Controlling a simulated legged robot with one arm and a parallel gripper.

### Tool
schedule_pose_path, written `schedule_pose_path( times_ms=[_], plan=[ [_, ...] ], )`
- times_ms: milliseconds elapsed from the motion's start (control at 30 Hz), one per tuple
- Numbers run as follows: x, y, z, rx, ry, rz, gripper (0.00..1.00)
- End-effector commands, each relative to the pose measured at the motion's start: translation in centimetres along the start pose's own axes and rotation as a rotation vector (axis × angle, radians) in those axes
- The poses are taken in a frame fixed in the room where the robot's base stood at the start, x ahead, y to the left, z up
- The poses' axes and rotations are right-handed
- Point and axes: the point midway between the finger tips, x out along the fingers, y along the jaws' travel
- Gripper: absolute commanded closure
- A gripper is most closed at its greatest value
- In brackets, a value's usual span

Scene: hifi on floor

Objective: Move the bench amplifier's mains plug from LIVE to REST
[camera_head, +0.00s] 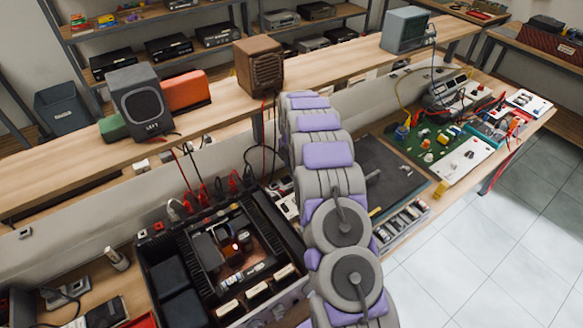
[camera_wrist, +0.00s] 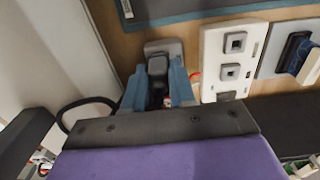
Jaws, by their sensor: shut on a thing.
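In the wrist view my gripper (camera_wrist: 160,92) has two blue-grey fingers closed around a dark plug (camera_wrist: 157,68). The plug is in front of a small grey socket plate (camera_wrist: 163,46), at or against it; I cannot tell whether it is seated. A black cable (camera_wrist: 85,103) loops to the left of the fingers. A white panel with several square sockets (camera_wrist: 212,60) is just right of the plug. No LIVE or REST label is readable. In the head view the bench amplifier (camera_head: 180,247) is an open black chassis with a lit part inside. My arm hides my gripper there.
A dark plug (camera_wrist: 293,48) sits on another plate at the right of the wrist view. In the head view, a grey LEFT speaker (camera_head: 142,108) and a brown speaker (camera_head: 259,66) stand on the shelf. Red and black leads (camera_head: 205,190) run behind the amplifier. A dark mat (camera_head: 395,175) lies right of my arm.

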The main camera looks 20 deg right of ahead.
Motion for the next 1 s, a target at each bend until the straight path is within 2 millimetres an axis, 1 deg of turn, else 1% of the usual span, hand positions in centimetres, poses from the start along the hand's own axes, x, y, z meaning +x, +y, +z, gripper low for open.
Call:
schedule_pose_path(
  times_ms=[100, 533, 1000],
  plan=[
    [-0.8, 0.0, 0.1, 0.000, 0.000, 0.001, 1.00],
    [-3.0, 0.0, 0.1, 0.001, 0.000, 0.000, 1.00],
    [-3.1, 0.0, 0.1, 0.001, 0.000, 0.000, 1.00]
  ],
)
